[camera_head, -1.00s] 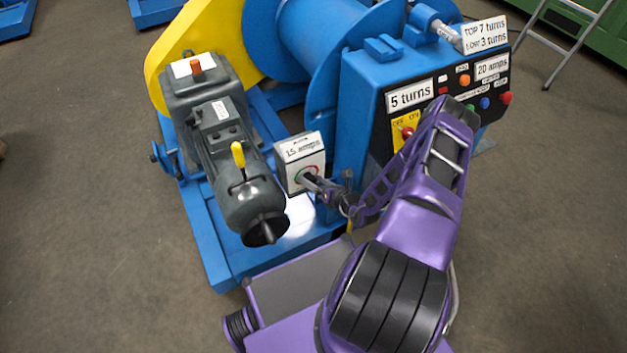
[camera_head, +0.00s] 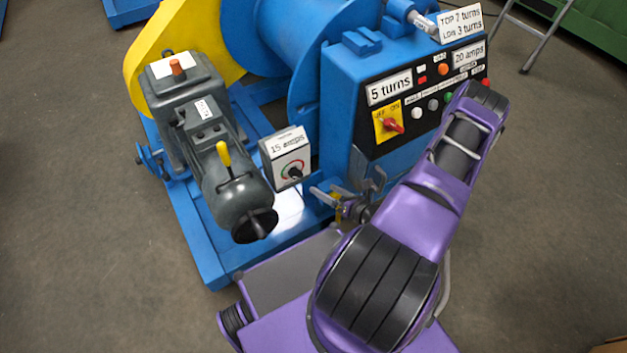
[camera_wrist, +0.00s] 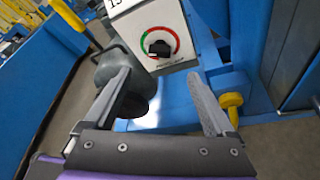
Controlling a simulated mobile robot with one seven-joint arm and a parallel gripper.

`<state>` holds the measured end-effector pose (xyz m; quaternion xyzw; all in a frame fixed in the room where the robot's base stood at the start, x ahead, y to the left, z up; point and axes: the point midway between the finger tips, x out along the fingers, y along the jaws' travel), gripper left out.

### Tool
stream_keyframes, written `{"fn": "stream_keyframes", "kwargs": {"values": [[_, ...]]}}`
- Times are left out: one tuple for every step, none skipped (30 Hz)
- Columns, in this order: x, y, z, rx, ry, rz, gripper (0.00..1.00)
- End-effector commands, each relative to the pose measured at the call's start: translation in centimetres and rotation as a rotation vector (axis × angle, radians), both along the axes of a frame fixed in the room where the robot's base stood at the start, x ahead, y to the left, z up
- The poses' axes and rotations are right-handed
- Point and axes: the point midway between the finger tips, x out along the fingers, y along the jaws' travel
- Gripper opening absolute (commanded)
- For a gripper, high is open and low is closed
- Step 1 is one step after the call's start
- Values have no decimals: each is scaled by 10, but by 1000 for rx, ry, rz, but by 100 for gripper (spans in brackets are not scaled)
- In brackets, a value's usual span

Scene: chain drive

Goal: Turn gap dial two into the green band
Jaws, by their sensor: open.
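A grey box labelled "15 amps" (camera_head: 287,145) carries a dial with a black knob (camera_head: 292,173) inside a red and green ring. In the wrist view the dial knob (camera_wrist: 159,48) faces me, with green on the ring's left and red along its top and right. I cannot tell which band the knob points to. No label reading gap dial two is legible. My gripper (camera_head: 349,190) is open and empty, apart from the box, to its lower right in the head view. In the wrist view my gripper's fingertips (camera_wrist: 158,78) spread below the dial, not touching it.
A dark motor (camera_head: 225,165) with a yellow lever stands left of the box. A blue control cabinet (camera_head: 340,120) with a red switch (camera_head: 393,126) and buttons rises behind my arm. A blue base frame (camera_head: 205,245) lies below. Open floor is at left.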

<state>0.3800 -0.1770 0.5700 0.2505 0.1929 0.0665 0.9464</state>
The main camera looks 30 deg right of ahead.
Motion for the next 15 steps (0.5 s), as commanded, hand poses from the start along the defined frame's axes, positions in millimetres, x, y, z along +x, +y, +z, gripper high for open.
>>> {"fn": "stream_keyframes", "kwargs": {"values": [[-9,-3,5,0,0,-2,90],[-14,-4,6,0,1,-3,90],[-20,-5,8,-1,1,-2,90],[-24,-6,9,0,0,-1,90],[-27,-7,11,0,0,-1,90],[-30,-8,12,0,0,-1,90],[-33,-8,12,0,0,-1,90],[-35,-9,13,0,0,0,90],[-37,-9,13,0,0,0,90],[-37,-9,14,0,0,1,90],[-38,-9,14,0,0,1,90],[-39,-9,14,0,0,1,90],[-39,-9,14,0,0,1,90],[-39,-9,14,0,0,1,90],[-39,-9,14,0,0,1,90]]}}
